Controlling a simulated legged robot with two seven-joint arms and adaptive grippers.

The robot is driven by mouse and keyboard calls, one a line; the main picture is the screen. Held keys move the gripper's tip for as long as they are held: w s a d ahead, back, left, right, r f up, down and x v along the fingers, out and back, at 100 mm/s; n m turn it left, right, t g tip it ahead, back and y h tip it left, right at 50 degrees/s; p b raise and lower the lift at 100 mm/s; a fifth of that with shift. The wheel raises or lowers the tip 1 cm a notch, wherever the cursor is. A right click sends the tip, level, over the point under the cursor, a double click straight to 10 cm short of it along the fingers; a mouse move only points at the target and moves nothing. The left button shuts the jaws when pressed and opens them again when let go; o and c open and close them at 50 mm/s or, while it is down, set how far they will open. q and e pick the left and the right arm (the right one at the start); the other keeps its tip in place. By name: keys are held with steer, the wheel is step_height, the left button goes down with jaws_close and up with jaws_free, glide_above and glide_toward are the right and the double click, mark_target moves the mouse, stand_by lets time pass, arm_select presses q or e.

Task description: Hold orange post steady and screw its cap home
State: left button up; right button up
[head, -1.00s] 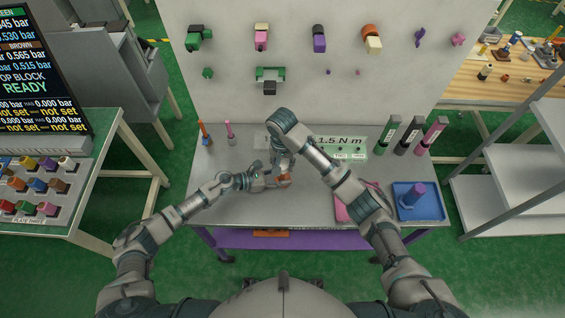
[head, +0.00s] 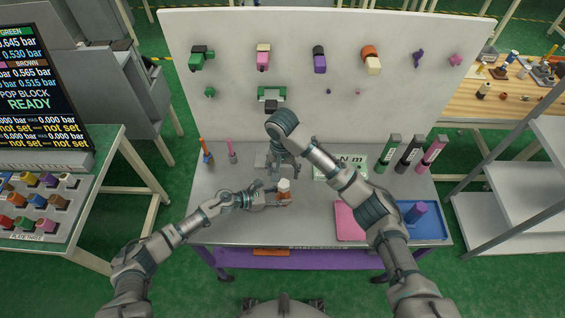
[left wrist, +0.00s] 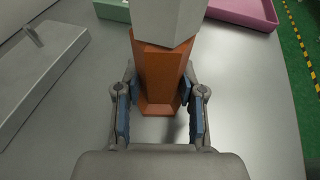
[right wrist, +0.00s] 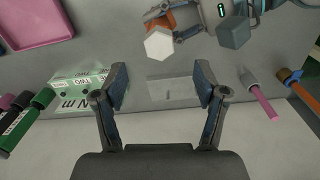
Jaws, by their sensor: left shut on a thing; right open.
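The orange post (left wrist: 160,75) stands between the fingers of my left gripper (left wrist: 160,105), which is shut on it above the grey table. A white six-sided cap (left wrist: 168,20) sits on top of the post. I cannot tell how far down the cap sits. In the head view the cap (head: 284,185) shows above the post (head: 285,198) and the left gripper (head: 278,198). My right gripper (right wrist: 162,92) is open and empty. In the right wrist view the cap (right wrist: 159,44) lies beyond its fingertips, apart from them. In the head view the right gripper (head: 284,168) is behind the cap.
A pink tray (head: 349,222) and a blue tray (head: 432,232) lie at right. Green, black and pink columns (head: 410,153) stand at the back right. Two thin tools (head: 232,152) stand at the back left. A green label board (head: 328,172) is behind my right arm.

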step_height(320, 180, up, 5)
steer(key=shift+a+r, duration=0.1)
arm_select(q)
steer(key=o, duration=0.9)
steer(key=shift+o, duration=0.2)
steer(key=shift+a, duration=0.1)
